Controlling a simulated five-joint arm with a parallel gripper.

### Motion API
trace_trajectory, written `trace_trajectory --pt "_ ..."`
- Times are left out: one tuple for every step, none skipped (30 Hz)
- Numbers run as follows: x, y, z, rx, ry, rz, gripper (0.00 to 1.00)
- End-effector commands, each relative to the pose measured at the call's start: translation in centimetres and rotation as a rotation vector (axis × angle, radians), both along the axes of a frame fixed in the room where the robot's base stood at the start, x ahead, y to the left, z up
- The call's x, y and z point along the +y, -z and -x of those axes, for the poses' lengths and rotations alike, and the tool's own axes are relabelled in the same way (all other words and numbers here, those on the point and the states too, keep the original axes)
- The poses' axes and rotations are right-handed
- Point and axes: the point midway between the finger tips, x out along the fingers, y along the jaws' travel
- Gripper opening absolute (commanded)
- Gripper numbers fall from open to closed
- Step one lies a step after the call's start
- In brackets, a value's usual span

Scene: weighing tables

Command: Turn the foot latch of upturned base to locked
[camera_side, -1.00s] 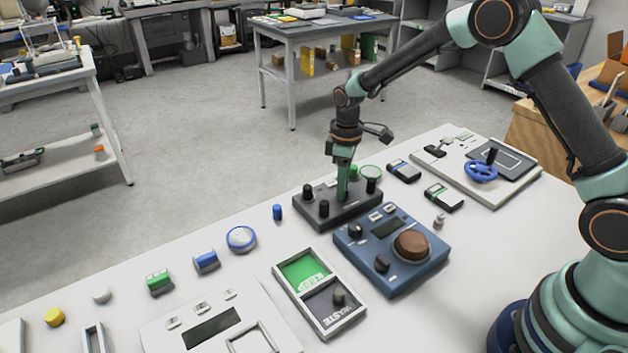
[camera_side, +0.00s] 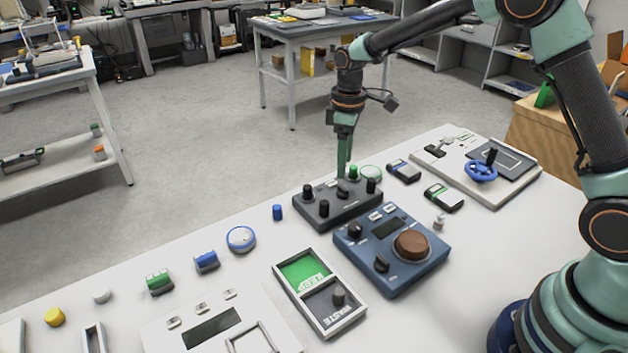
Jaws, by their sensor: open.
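The upturned base (camera_side: 338,213) appears to be the dark grey box near the back edge of the white table, with several short black posts standing up from its top. A small dark knob (camera_side: 343,188) sits near the middle of its top and looks like the foot latch; its marking is too small to read, so I cannot tell which way it points. My gripper (camera_side: 344,175) is open and points straight down just above this knob. Its fingertips look slightly clear of it, and nothing is held.
A blue box with a brown dome (camera_side: 411,244) stands close in front of the base. A green-and-dark tray (camera_side: 319,292) lies nearer. A white panel with a blue handwheel (camera_side: 481,171) is at right.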

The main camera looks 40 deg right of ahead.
Motion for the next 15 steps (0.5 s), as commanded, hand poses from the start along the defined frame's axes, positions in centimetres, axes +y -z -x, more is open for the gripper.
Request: trace_trajectory --pt "0.0 -1.1 -0.1 -0.005 0.000 0.000 0.67" --pt "0.0 -1.6 -0.1 -0.004 0.000 0.000 0.67" --pt "0.0 -2.3 -0.1 -0.004 0.000 0.000 0.67" --pt "0.0 -2.8 0.0 -0.003 0.000 0.000 0.67" --pt "0.0 -3.2 -0.1 -0.004 0.000 0.000 0.67" --pt "0.0 -3.7 0.0 -0.002 0.000 0.000 0.67" --pt "0.0 -4.0 0.0 -0.002 0.000 0.000 0.67" --pt "0.0 -4.2 0.0 -0.001 0.000 0.000 0.67" --pt "0.0 -4.5 0.0 0.000 0.000 0.000 0.67" --pt "0.0 -4.7 0.0 0.000 0.000 0.000 0.67" --pt "0.0 -4.8 0.0 0.000 0.000 0.000 0.67" --pt "0.0 -5.0 0.0 0.000 0.000 0.000 0.67" --pt "0.0 -5.0 0.0 0.000 0.000 0.000 0.67" --pt "0.0 -5.1 0.0 0.000 0.000 0.000 0.67" --pt "0.0 -5.1 0.0 0.001 0.000 0.001 0.67"
